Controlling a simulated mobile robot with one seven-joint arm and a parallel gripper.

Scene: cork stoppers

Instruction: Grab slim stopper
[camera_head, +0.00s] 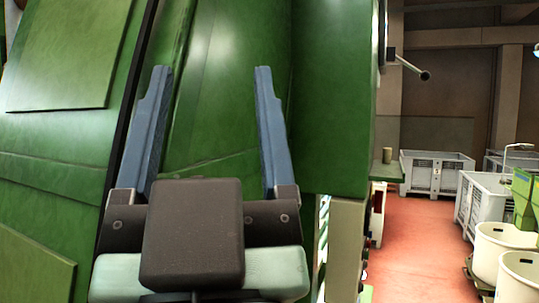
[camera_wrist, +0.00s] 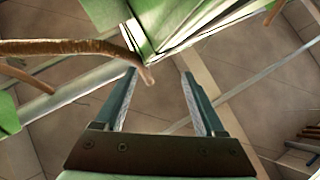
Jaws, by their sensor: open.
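A small tan stopper (camera_head: 387,154) stands upright on a narrow green ledge (camera_head: 386,171) right of the green machine in the head view. It is small in the picture, and I cannot tell how slim it is. My gripper (camera_head: 212,72) is open and empty, its two blue-grey fingers pointing up in front of the green panels, well left of the stopper. My gripper (camera_wrist: 160,75) also shows open in the wrist view, with nothing between the fingers. I cannot make out the stopper in the wrist view.
A large green machine (camera_head: 335,95) fills the left and middle of the head view. Grey crates (camera_head: 436,174) and pale tubs (camera_head: 497,245) stand on the right. Red floor (camera_head: 420,240) lies open between. A brown curved pipe (camera_wrist: 70,47) crosses the wrist view's upper left.

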